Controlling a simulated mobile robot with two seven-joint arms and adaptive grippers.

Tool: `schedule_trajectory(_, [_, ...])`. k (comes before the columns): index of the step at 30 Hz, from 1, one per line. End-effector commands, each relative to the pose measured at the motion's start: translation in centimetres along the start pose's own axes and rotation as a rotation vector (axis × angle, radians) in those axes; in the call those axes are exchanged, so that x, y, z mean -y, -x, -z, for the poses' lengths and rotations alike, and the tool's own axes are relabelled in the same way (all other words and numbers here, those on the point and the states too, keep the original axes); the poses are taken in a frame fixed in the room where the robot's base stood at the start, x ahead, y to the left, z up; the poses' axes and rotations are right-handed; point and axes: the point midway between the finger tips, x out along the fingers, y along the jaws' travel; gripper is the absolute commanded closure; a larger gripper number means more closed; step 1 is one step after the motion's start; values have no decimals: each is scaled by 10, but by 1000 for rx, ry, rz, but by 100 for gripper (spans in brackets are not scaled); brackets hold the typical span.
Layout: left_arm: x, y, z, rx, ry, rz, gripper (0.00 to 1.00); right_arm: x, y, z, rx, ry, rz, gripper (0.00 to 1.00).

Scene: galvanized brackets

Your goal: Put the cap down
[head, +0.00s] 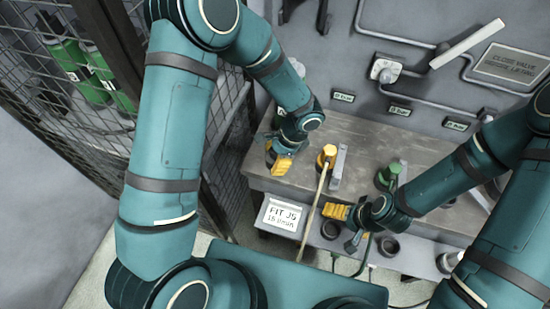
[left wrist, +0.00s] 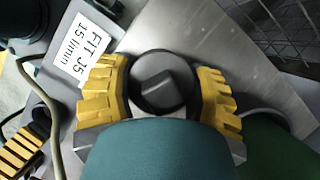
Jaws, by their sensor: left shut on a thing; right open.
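The cap (left wrist: 160,82) is a round dark piece with a raised bar across its top. In the left wrist view it sits between the yellow fingers of my left gripper (left wrist: 160,95), which is shut on it. In the head view my left gripper (head: 281,164) is over the left end of the workbench (head: 365,145), and the cap is mostly hidden there. I cannot tell whether the cap touches the bench. My right gripper (head: 341,212) is open at the bench's front, beside the tan hose. Its yellow fingers also show in the left wrist view (left wrist: 22,150).
A yellow fitting (head: 326,153) with a tan hose (head: 313,205) stands beside a grey upright bracket (head: 339,166). A green fitting (head: 388,176) stands further right. A "FIT J5" sign (head: 282,216) is at the front. A mesh cage (head: 45,115) borders the left. Bare bench lies behind the fittings.

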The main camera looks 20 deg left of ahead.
Motion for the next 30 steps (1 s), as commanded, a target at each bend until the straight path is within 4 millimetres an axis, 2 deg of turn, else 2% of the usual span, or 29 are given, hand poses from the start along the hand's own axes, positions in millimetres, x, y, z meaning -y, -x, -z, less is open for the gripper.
schedule_trajectory(8, [0,-3,1,0,0,0,80,-1,-3,0,-1,0,0,0])
schedule_trajectory(9, [0,-3,1,0,1,0,35,-1,-3,0,-2,0,0,0])
schedule_trajectory(11, [0,-2,1,0,0,0,14,-1,-2,0,-2,0,0,0])
schedule_trajectory(23, [0,2,-1,0,0,0,13,1,2,0,-1,0,0,0])
schedule_trajectory(30, [1,39,-1,-2,0,4,13,3,8,2,-3,-1,0,0])
